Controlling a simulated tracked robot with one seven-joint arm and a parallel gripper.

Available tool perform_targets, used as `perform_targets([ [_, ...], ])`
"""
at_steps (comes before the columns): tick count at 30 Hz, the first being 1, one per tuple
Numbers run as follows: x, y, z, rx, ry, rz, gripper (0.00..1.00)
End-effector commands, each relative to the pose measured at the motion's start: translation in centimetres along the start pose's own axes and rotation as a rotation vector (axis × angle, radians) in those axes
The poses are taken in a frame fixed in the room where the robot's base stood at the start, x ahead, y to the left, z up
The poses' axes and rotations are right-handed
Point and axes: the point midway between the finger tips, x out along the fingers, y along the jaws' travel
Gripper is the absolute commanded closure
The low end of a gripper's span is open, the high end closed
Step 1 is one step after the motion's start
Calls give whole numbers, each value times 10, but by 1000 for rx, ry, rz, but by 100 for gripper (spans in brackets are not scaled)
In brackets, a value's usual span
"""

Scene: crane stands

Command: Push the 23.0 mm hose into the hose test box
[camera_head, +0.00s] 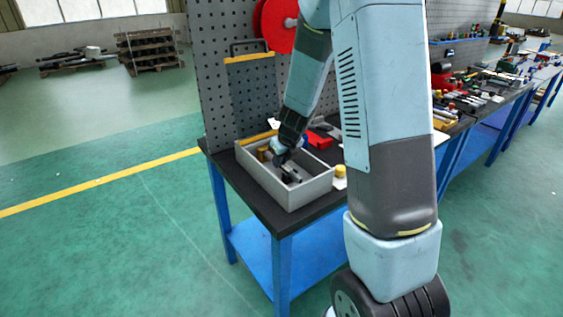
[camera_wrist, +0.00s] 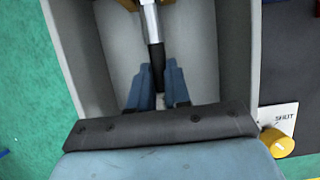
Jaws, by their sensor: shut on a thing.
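The grey open box (camera_head: 291,199), which I take for the hose test box, stands on the near end of the dark bench; its wall also shows in the wrist view (camera_wrist: 238,60). My gripper (camera_head: 282,155) reaches down inside it. In the wrist view, the blue fingers of my gripper (camera_wrist: 156,83) are closed around a dark, slim piece (camera_wrist: 156,60), which looks like the hose. Its upper end meets a silver cylinder (camera_wrist: 150,22) near a brass-coloured part (camera_wrist: 128,4). I cannot tell how deep the hose sits there. Its lower end is hidden between the fingers.
A yellow knob (camera_wrist: 278,142) and a white "SHUT" label (camera_wrist: 284,118) lie right of the box. Red things (camera_head: 320,138) lie behind it. A perforated panel (camera_head: 225,95) rises at the back. Tools crowd the bench farther right.

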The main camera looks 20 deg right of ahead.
Motion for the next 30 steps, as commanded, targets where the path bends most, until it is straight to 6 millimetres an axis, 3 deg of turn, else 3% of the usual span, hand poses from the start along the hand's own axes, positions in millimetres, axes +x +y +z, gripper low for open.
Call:
perform_targets([
  [30,5,0,13,-1,0,0,100],
])
